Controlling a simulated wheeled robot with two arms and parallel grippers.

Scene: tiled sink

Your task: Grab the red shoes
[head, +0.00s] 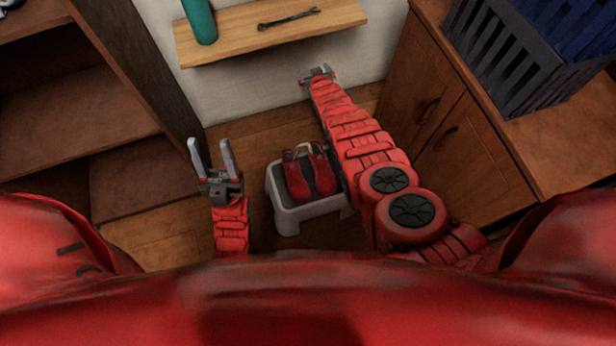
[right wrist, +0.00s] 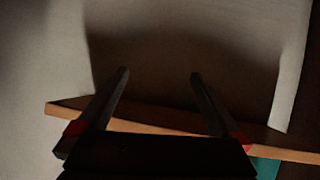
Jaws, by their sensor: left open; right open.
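A pair of red shoes (head: 309,174) rests side by side on a small white step stool (head: 314,207) on the floor, in the middle of the head view. My left gripper (head: 211,156) is open and empty, to the left of the stool and apart from the shoes. My right arm reaches past the right side of the shoes, and my right gripper (head: 317,73) is beyond them, close to the wall shelf. In the right wrist view my right gripper (right wrist: 158,75) is open with nothing between its fingers. The shoes do not show in that view.
A wooden wall shelf (head: 273,38) holds a wrench (head: 288,19) and a teal cylinder (head: 200,20). A brown cabinet (head: 463,155) with a dark slatted crate (head: 509,62) on top stands right. An open wooden shelf unit (head: 85,114) stands left. Some floor is free around the stool.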

